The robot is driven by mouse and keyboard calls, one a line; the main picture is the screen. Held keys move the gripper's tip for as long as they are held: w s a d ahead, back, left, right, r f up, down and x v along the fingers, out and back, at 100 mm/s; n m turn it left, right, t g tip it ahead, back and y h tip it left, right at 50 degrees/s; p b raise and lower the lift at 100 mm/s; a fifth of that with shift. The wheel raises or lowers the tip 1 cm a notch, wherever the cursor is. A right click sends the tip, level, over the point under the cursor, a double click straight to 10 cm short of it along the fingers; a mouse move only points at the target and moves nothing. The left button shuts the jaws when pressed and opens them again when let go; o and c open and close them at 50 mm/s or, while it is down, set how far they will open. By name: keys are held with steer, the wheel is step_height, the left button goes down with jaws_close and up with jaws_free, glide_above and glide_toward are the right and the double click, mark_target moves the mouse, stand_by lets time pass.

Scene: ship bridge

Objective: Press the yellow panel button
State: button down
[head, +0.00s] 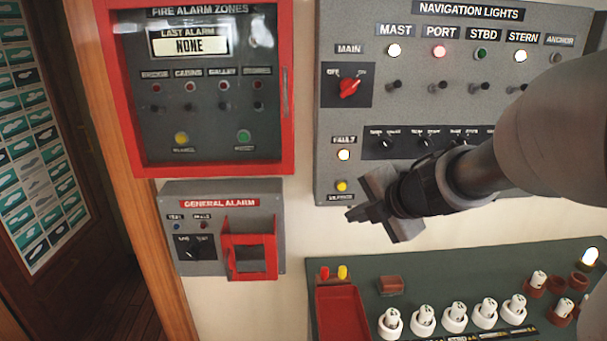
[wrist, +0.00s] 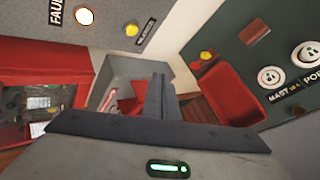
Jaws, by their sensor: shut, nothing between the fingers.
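A small yellow button (head: 342,186) sits low on the left of the grey navigation lights panel (head: 333,120), under the lit fault lamp (head: 344,155). In the wrist view this yellow button (wrist: 131,30) is at upper left, beside a small label. My gripper (head: 356,214) is shut and empty, just below and right of the button in the head view. Its fingers (wrist: 160,97) show at the wrist view's centre, apart from the button in that picture. Another yellow button (head: 181,138) is inside the red-framed fire alarm box (head: 286,150).
A general alarm box (head: 179,262) with a red cover (head: 250,255) is mounted left of my gripper. Below, a green desk (head: 440,275) holds a red tray (head: 342,315), red and yellow knobs (head: 342,272) and several white-topped pieces. The wall between is clear.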

steer(key=w, duration=0.8)
steer(key=shift+w+p, duration=0.35)
steer(key=shift+w, duration=0.05)
steer(key=shift+w, duration=0.15)
stand_by(1.7)
steer(key=shift+w+p, duration=0.25)
steer(key=shift+p, duration=0.1)
steer(key=shift+w+p, duration=0.35)
steer(key=shift+w, duration=0.1)
stand_by(0.6)
steer(key=shift+s, duration=0.85)
steer(key=shift+s, duration=2.5)
